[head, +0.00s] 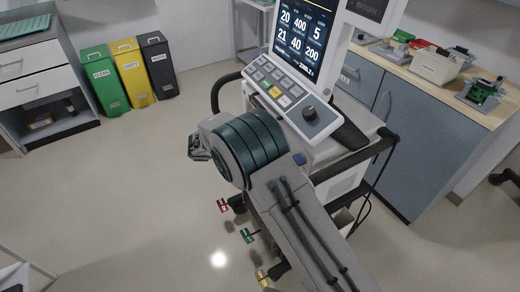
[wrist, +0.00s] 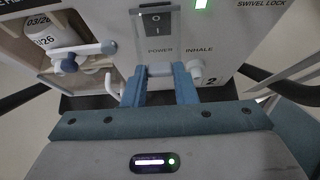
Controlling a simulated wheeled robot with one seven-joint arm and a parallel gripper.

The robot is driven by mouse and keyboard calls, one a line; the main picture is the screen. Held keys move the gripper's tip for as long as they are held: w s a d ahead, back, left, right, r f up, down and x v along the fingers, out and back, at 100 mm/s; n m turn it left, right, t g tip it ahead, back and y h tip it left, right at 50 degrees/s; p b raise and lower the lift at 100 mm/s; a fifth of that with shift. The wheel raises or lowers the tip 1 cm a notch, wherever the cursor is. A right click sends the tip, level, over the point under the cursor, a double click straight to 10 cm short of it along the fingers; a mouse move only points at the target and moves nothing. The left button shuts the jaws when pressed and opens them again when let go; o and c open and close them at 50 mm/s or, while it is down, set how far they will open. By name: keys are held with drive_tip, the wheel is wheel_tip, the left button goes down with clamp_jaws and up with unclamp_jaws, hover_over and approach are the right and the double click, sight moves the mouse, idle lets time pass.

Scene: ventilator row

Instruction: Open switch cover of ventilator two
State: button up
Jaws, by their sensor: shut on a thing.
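The ventilator (head: 315,125) stands in the middle of the head view with its lit screen tilted up. In the wrist view, its rear or side panel (wrist: 225,40) carries a black rocker switch (wrist: 157,24) above the word POWER, and a figure 2 at lower right. A clear switch cover (wrist: 137,38) appears to lie over the switch, with a pale lip at its lower edge. My gripper (wrist: 160,71) has its two blue fingers on either side of that lip and is shut on it. The cover looks down over the switch.
A bottle and tube (wrist: 60,45) are at left. Green, yellow and dark bins (head: 130,75) stand at the back left; a counter (head: 430,75) with boxes is at right. Floor at left is clear.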

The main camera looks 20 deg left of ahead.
drive_tip(key=shift+w+d+r+g+y+p, duration=0.15)
drive_tip(key=shift+r+g+y+p, duration=1.25)
drive_tip(key=shift+p, duration=0.4)
drive_tip(key=shift+w+d+r+g+y+p, duration=0.2)
drive_tip(key=shift+r+g+y+p, duration=0.95)
drive_tip(key=shift+g+y+p, duration=0.55)
drive_tip(key=shift+w+d+r+g+y+p, duration=0.1)
drive_tip(key=shift+w+r+g+y+p, duration=0.05)
drive_tip(key=shift+r+g+y+p, duration=1.4)
drive_tip(key=shift+f+h+p, duration=0.25)
drive_tip(key=shift+f+p, duration=0.05)
drive_tip(key=shift+p, duration=0.1)
drive_tip(key=o, duration=1)
